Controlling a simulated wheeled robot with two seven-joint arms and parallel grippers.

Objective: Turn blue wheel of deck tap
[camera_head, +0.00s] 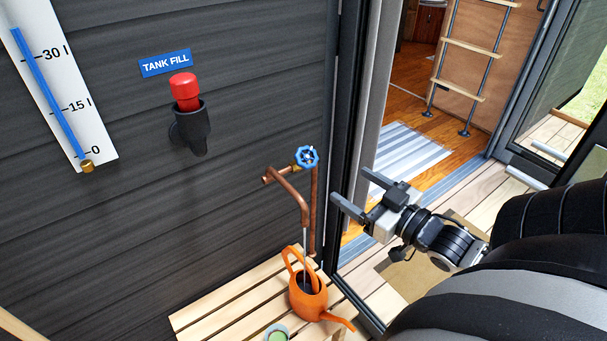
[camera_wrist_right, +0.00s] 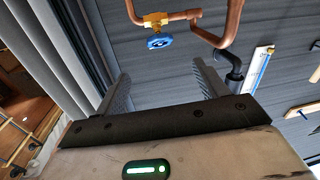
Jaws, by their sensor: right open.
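The deck tap is a copper pipe (camera_head: 288,188) on the dark plank wall beside the door frame. Its blue wheel (camera_head: 307,156) faces outward. The wheel also shows in the right wrist view (camera_wrist_right: 160,42), below a brass valve body (camera_wrist_right: 156,19). My right gripper (camera_head: 350,185) is open and empty, to the right of the wheel and a little lower in the head view. In the right wrist view the wheel appears beyond and between the spread fingers (camera_wrist_right: 160,73), not touching them. A thin pale streak runs from the spout into the orange watering can (camera_head: 308,298). My left gripper is not in view.
The door frame (camera_head: 347,130) stands close by the tap and my right fingers. The can stands on a slatted wooden bench (camera_head: 215,312). A red-capped tank fill pipe (camera_head: 185,92) and a level gauge (camera_head: 58,85) are on the wall at left. The doorway is open.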

